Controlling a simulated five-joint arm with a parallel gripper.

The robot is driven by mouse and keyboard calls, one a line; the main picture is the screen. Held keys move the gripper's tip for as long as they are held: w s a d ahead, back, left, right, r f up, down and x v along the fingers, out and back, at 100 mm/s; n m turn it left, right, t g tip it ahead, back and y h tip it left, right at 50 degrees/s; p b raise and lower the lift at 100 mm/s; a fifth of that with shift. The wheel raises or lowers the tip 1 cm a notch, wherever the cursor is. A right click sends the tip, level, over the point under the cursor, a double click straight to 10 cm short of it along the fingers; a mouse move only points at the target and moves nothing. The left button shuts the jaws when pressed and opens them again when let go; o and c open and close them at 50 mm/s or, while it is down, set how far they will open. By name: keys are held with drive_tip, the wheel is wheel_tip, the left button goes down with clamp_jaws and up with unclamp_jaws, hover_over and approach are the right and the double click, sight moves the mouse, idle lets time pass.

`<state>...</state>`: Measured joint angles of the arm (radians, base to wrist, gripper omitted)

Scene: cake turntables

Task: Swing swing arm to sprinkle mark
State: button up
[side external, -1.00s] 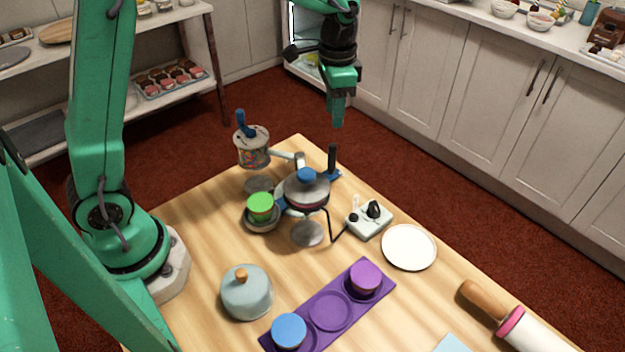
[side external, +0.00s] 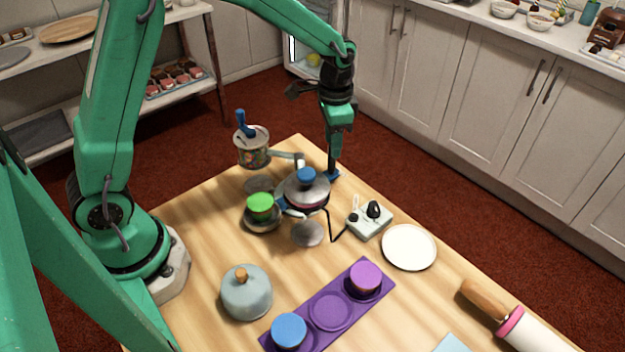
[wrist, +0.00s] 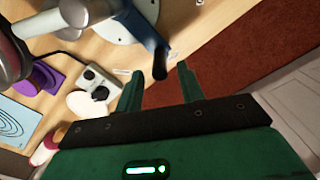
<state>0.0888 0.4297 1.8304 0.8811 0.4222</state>
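A turntable stand near the table's far corner carries a round, blue-knobbed grey lid (side external: 309,190). A grey arm (side external: 284,156) reaches left from it to a patterned canister (side external: 254,156) with a blue crank. A blue lever (side external: 333,175) sticks out right, with an upright dark handle that shows in the wrist view (wrist: 160,62). My gripper (side external: 335,150) points down over this handle and hides most of it. In the wrist view, my gripper (wrist: 158,72) is open, and the handle end appears between the fingertips; contact cannot be told. Small white labels are unreadable, so I cannot identify the sprinkle mark.
A green-topped cup (side external: 261,207) stands left of the turntable. A small control box (side external: 370,221) and white plate (side external: 409,247) lie right. A domed cover (side external: 246,292) and purple tray (side external: 331,311) are in front, a rolling pin (side external: 512,325) at lower right.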

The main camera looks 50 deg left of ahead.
drive_tip(key=shift+f, duration=0.35)
drive_tip(key=shift+c, duration=0.5)
drive_tip(key=shift+r, duration=0.1)
drive_tip(key=c, duration=0.7)
drive_tip(key=shift+d, duration=0.1)
drive_tip(key=shift+s+d, duration=0.15)
drive_tip(key=shift+d, duration=0.55)
drive_tip(key=shift+s+d, duration=0.1)
drive_tip(key=shift+d, duration=0.55)
drive_tip(key=shift+s+d, duration=0.35)
drive_tip(key=shift+d, duration=0.3)
drive_tip(key=shift+s+d, duration=0.3)
drive_tip(key=shift+d, duration=0.3)
